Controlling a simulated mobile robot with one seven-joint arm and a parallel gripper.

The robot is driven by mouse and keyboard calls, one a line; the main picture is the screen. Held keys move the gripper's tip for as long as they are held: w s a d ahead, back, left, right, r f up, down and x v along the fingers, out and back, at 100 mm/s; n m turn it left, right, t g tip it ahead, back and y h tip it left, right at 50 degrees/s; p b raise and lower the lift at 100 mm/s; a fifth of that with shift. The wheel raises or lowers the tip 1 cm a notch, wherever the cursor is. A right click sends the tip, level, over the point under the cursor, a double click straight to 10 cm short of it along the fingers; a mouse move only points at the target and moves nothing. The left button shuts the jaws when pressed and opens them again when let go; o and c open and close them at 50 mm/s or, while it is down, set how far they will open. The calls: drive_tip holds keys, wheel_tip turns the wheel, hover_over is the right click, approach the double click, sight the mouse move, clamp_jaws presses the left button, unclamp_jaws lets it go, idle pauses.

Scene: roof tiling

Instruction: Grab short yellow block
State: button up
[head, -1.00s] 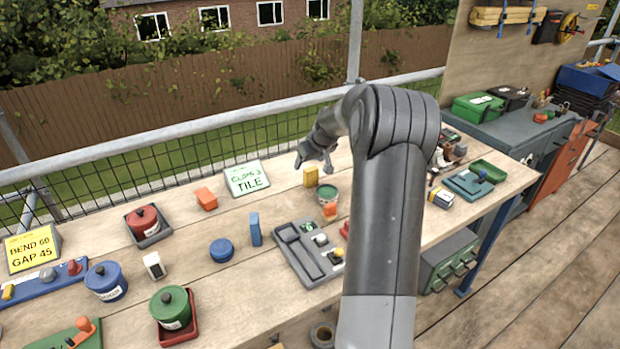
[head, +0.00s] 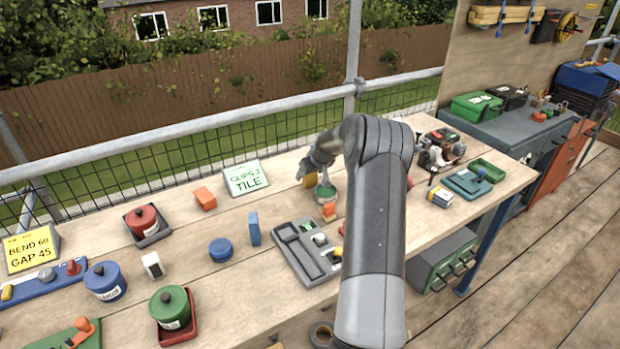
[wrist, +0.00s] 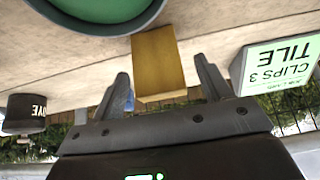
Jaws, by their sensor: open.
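The short yellow block (wrist: 158,60) stands on the wooden bench and shows between the two fingers of my gripper (wrist: 164,84) in the wrist view. The fingers are apart, one on each side of the block's near end, with gaps on both sides. In the head view my gripper (head: 304,171) is over the block (head: 311,181), which is mostly hidden by it.
A green-topped tin (head: 327,193) stands close beside the block; its green round (wrist: 98,8) fills the wrist view's top left. The CLIPS 3 TILE sign (head: 246,178) is to the left. A grey tray (head: 301,250) lies in front.

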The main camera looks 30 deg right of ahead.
drive_tip(key=shift+x, duration=1.25)
drive_tip(key=shift+c, duration=0.3)
drive_tip(key=c, duration=1)
drive_tip(key=shift+r, duration=0.1)
